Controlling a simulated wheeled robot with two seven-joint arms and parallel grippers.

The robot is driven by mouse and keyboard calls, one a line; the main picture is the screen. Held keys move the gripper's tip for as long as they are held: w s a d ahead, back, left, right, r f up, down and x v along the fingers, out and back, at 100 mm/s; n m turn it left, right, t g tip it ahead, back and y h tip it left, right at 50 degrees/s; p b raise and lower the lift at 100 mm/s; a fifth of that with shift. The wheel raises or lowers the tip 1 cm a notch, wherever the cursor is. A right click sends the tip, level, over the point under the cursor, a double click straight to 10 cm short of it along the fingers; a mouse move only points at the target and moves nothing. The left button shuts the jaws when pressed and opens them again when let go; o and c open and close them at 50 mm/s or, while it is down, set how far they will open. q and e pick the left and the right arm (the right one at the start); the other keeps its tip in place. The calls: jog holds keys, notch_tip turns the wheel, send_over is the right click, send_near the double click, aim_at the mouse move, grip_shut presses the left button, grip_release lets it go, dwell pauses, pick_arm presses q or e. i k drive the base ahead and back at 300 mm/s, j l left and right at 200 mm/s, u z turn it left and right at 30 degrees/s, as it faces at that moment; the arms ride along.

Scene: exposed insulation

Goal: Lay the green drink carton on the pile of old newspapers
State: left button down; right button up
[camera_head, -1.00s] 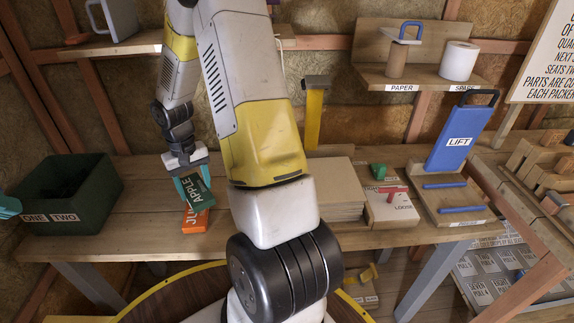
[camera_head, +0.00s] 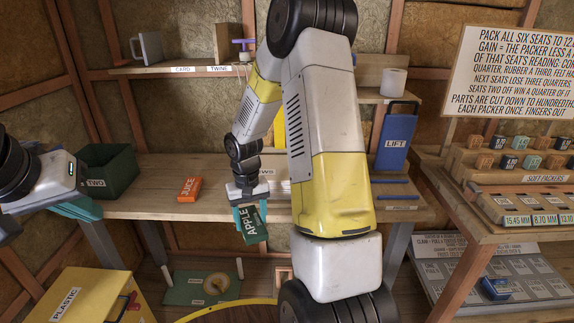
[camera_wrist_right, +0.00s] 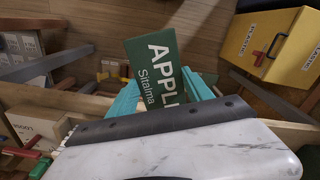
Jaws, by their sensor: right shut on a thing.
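The green drink carton (camera_head: 252,226), marked APPLE, is held in my right gripper (camera_head: 249,207) and tilts a little. In the head view it appears in front of the bench's front edge. In the right wrist view the carton (camera_wrist_right: 152,62) sits between the teal fingers (camera_wrist_right: 165,92). The pile of old newspapers (camera_head: 277,187) seems to be the pale stack on the bench behind my right gripper; my right arm hides most of it, and only part of a label shows. My left gripper (camera_head: 78,208) is at the left by the bench edge, its fingertips unclear.
An orange juice carton (camera_head: 189,189) lies on the bench (camera_head: 150,206), left of my right gripper. A dark green bin (camera_head: 112,168) stands at the bench's left end. A yellow box marked PLASTIC (camera_head: 95,298) is low at the front left. A blue LIFT board (camera_head: 394,140) stands at the right.

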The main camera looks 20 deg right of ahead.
aim_at(279, 166)
jog(key=i+j+z, duration=0.15)
jog(key=z, duration=0.3)
jog(key=i+j+z, duration=0.15)
jog(key=z, duration=0.3)
jog(key=i+j+z, duration=0.1)
jog(key=j+z, duration=0.2)
jog(key=z, duration=0.15)
